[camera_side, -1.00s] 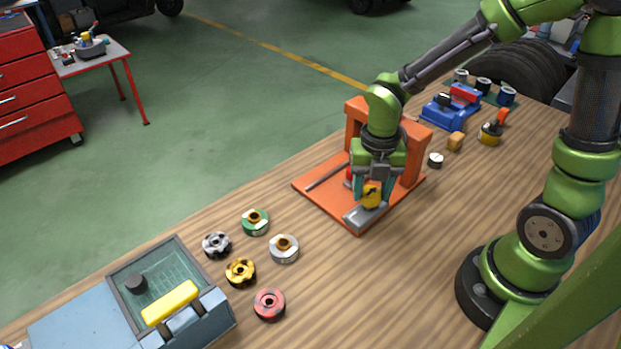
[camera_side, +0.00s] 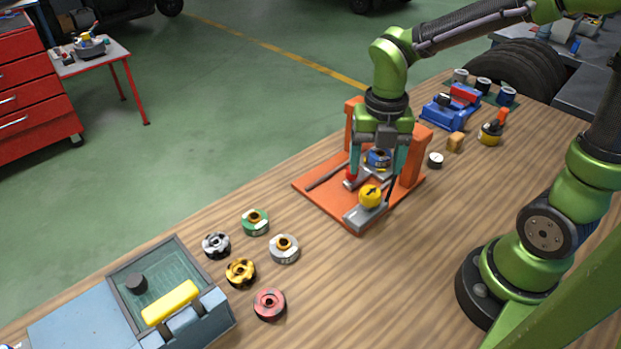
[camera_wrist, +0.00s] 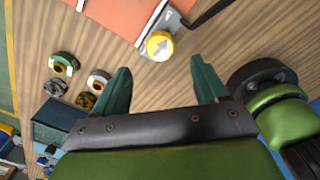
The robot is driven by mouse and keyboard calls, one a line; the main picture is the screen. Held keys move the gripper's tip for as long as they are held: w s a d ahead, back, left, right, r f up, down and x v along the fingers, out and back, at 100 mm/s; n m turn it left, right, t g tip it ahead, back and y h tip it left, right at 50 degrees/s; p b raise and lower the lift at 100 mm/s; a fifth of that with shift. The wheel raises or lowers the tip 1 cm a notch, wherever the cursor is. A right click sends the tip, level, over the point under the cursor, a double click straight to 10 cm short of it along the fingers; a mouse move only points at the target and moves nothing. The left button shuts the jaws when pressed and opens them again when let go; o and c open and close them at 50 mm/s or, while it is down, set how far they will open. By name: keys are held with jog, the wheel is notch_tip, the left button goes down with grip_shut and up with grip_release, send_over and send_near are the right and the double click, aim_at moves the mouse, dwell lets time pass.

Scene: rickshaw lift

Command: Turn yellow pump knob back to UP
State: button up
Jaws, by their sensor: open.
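The yellow pump knob (camera_side: 370,196) sits on a grey metal base (camera_side: 357,218) at the front of the orange press (camera_side: 416,150). Its black arrow points up and to the right in the side view. The knob also shows in the wrist view (camera_wrist: 160,46), just beyond the fingertips, with its pale arrow slanting upward. My gripper (camera_side: 378,172) is open and empty, above and behind the knob in the side view, apart from it. Both fingers are spread in the wrist view (camera_wrist: 160,66). The gripper partly hides the press's middle.
A red part (camera_side: 351,177) and a dark lever rod (camera_side: 390,185) are close to the fingers. Several round rings, including a red one (camera_side: 269,304), lie on the left. A blue-grey case (camera_side: 172,290) stands at the front left. A blue vise (camera_side: 450,106) is at the back right.

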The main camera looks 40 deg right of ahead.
notch_tip(320, 180, up, 10)
dwell(0.3)
jog(key=shift+f, duration=0.1)
